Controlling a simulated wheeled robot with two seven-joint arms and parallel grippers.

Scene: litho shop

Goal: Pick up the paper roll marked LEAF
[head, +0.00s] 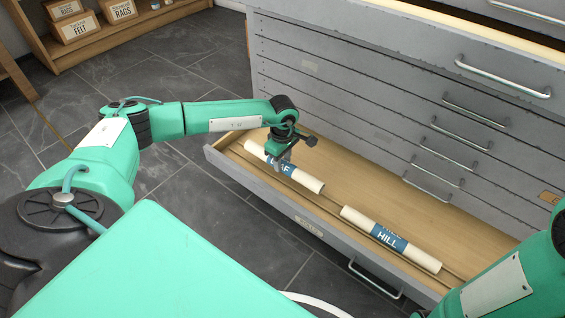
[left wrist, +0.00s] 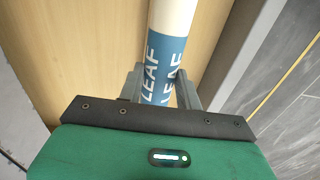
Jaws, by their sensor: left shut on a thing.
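The paper roll marked LEAF (head: 308,183) is a cream tube with a blue label, lying in the open drawer along its front side. My left gripper (head: 283,160) is over it and partly hides the label. In the left wrist view the roll (left wrist: 171,18) runs between the two fingers of my left gripper (left wrist: 161,90), which are shut on it at the label. I cannot tell whether the roll is lifted off the drawer floor. My right arm shows at the lower right, but its gripper is out of view.
A second roll, marked HILL (head: 411,253), lies to the right in the same drawer (head: 350,175). Grey cabinet drawers with metal handles (head: 503,76) rise behind it. A wooden shelf with boxes (head: 75,27) stands at the back left. Tiled floor (head: 200,60) is clear.

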